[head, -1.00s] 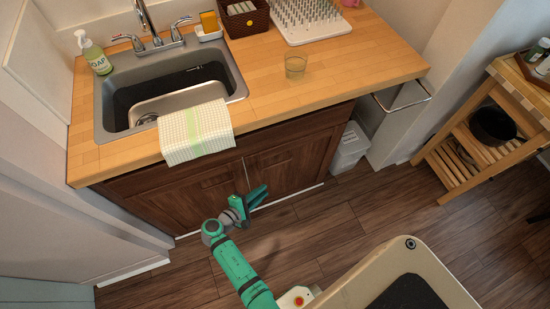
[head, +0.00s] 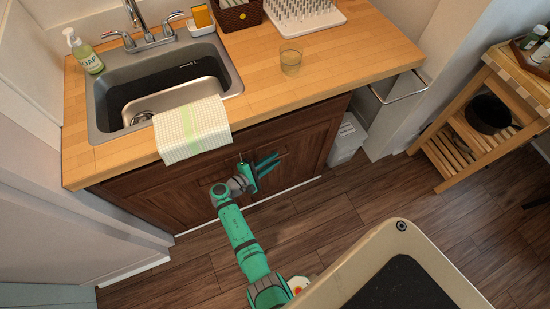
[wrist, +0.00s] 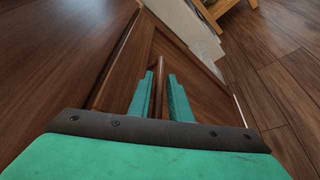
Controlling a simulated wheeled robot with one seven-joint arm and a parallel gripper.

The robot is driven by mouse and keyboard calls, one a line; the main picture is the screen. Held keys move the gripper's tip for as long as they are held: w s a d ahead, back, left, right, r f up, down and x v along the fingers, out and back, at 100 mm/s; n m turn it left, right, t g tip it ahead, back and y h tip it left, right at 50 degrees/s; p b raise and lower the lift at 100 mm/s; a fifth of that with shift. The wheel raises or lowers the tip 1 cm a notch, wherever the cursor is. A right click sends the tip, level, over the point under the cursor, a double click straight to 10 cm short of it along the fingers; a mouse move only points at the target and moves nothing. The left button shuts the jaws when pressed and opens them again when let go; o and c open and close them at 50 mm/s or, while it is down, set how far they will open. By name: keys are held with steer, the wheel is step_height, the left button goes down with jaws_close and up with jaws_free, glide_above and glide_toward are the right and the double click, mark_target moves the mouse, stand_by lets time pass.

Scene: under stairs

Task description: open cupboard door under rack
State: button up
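The dark brown wooden cupboard stands under the counter. Its right door (head: 300,160) is shut, below the white drying rack (head: 302,10); the left door (head: 165,205) is shut too. My gripper (head: 272,166) is in front of the right door, near its left part. In the wrist view my gripper (wrist: 160,90) is open with nothing held. Its two green fingers point at the door panel (wrist: 188,62), with a narrow upright strip showing between and beyond them.
A checked towel (head: 192,130) hangs over the counter front by the sink (head: 165,85). A glass (head: 291,62) stands on the counter. A white bin (head: 346,140) stands right of the cupboard, and a wooden cart (head: 470,120) farther right. The floor (head: 330,215) before the cupboard is clear.

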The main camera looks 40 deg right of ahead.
steer(key=shift+x, duration=0.85)
jaws_close()
stand_by(0.9)
